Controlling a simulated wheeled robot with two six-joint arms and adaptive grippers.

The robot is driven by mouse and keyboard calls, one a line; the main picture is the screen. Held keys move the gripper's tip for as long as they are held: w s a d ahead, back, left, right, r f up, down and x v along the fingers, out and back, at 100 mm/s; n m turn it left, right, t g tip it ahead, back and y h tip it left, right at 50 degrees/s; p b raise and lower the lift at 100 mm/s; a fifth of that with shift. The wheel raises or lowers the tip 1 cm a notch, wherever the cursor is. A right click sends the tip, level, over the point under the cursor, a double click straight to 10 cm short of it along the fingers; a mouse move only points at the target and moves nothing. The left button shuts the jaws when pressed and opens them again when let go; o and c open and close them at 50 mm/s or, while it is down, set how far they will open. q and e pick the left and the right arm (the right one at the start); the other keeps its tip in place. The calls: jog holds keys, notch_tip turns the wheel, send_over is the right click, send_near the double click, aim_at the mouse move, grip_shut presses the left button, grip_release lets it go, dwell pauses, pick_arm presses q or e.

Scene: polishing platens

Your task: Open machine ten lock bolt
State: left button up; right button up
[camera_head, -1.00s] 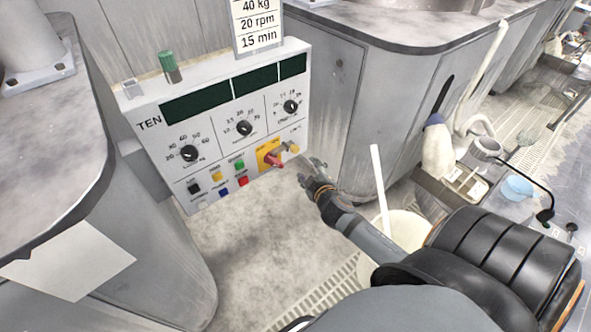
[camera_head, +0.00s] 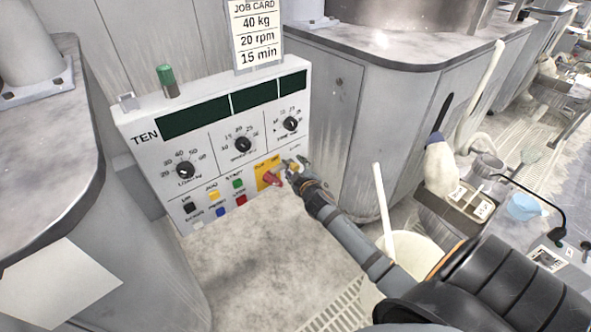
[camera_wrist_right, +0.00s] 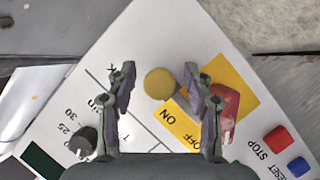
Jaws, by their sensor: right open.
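Machine ten's white control panel (camera_head: 120,117) stands left of centre, marked TEN. A round brass-yellow knob, likely the lock bolt (camera_wrist_right: 158,83), sits near the panel's lower right corner. Beside it is a red rotary handle (camera_head: 271,178) on a yellow ON/OFF plate; the handle also shows in the right wrist view (camera_wrist_right: 228,108). My right gripper (camera_head: 298,164) is open at that corner. In the wrist view its fingers (camera_wrist_right: 161,72) stand either side of the knob with gaps; contact is not visible. The head view mostly hides the knob behind the fingers. My left gripper is not in view.
Dials, dark displays and small coloured buttons (camera_head: 238,184) cover the panel. A job card (camera_head: 257,35) stands above it. A white bucket (camera_head: 405,262) with a pale stick is under my right forearm. Grey machine housings (camera_head: 395,110) flank the panel.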

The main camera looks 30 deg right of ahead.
jog(key=shift+c, duration=0.4)
grip_shut()
